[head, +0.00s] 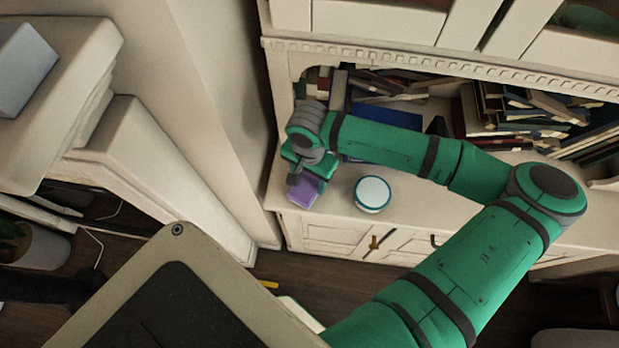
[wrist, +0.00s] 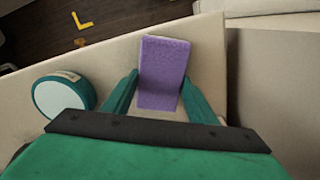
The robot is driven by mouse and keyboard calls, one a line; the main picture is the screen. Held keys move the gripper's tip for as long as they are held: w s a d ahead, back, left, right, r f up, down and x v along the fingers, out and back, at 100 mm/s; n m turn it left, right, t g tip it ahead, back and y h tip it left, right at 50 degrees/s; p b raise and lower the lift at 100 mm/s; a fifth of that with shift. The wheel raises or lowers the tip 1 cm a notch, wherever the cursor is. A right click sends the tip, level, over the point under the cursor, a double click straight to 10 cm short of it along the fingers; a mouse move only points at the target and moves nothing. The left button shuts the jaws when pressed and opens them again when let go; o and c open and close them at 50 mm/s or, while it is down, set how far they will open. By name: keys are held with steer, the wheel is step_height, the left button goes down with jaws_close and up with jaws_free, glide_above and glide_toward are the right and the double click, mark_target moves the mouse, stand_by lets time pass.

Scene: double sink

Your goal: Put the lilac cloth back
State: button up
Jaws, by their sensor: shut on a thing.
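The lilac cloth (head: 301,191) is a small purple block-like piece at the left end of the cream cabinet's ledge (head: 330,212). In the wrist view the cloth (wrist: 164,70) stands between the two green fingers of my gripper (wrist: 160,100). My gripper (head: 300,172) is shut on the cloth, with a finger on each side of it. The cloth is over or on the ledge near its front edge; I cannot tell if it touches the surface. Its upper part is partly hidden by my gripper in the head view.
A round teal-and-white container (head: 372,193) stands on the ledge right of the cloth; it also shows in the wrist view (wrist: 62,97). Books (head: 520,115) fill the shelf behind. A blue flat item (head: 385,118) lies behind my arm. A wall (head: 225,110) borders the ledge on the left.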

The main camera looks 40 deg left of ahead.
mark_target(309, 181)
steer(key=o, duration=0.9)
steer(key=shift+o, duration=0.2)
step_height(309, 181, up, 12)
